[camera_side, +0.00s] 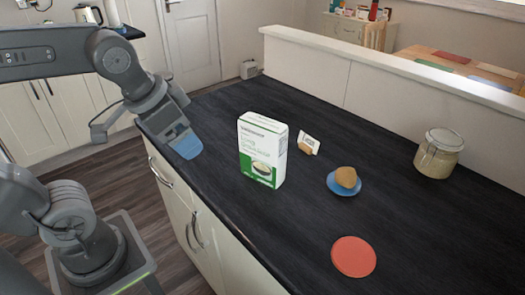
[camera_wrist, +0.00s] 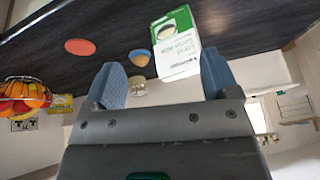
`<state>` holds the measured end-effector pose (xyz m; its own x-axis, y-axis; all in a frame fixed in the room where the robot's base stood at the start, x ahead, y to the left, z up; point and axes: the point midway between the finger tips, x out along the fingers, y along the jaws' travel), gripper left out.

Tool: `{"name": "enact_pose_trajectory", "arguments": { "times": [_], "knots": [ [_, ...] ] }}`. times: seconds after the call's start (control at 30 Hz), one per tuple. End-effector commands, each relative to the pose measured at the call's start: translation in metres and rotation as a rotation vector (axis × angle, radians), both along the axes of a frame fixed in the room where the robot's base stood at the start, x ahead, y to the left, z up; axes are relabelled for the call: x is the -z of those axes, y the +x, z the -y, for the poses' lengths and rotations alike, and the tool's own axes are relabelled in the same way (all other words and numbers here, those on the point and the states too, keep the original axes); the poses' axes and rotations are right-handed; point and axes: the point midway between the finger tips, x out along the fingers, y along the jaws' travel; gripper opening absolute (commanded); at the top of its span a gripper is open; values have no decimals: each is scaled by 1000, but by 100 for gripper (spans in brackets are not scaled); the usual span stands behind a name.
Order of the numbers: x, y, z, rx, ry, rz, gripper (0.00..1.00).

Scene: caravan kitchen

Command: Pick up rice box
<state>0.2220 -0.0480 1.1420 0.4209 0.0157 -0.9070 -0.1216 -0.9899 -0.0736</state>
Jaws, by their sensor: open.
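The rice box (camera_side: 262,150) is white and green and stands upright on the dark countertop, left of the middle in the side view. It also shows in the wrist view (camera_wrist: 177,45), upside down, beyond my fingers and nearer the right one. My gripper (camera_side: 187,145) is to the left of the box, over the counter's edge, apart from it and with its fingers pointing down. In the wrist view my gripper (camera_wrist: 163,82) has its two blue fingers spread wide, with nothing held between them.
Right of the box are a small card in a wooden holder (camera_side: 308,145), a brown lump on a blue dish (camera_side: 333,185), a lidded glass jar (camera_side: 437,156) and a red disc (camera_side: 353,256). A low white wall (camera_side: 380,100) bounds the counter behind. The front right counter is mostly clear.

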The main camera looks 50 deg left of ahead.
Motion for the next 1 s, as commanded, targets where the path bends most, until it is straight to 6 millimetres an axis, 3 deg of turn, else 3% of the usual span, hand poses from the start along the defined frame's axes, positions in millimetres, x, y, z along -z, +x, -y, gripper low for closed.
{"name": "enact_pose_trajectory", "arguments": {
  "times": [0.1, 0.3, 0.6, 0.8, 1.0],
  "knots": [
    [-24, 34, 1, 175, 102, -91, 81],
    [-51, 99, 5, 514, 272, -273, 81],
    [-53, 186, 18, 965, 426, -532, 81],
    [-46, 210, 25, 1109, 455, -617, 81],
    [-28, 211, 20, 1131, 456, -631, 81]
  ]
}}
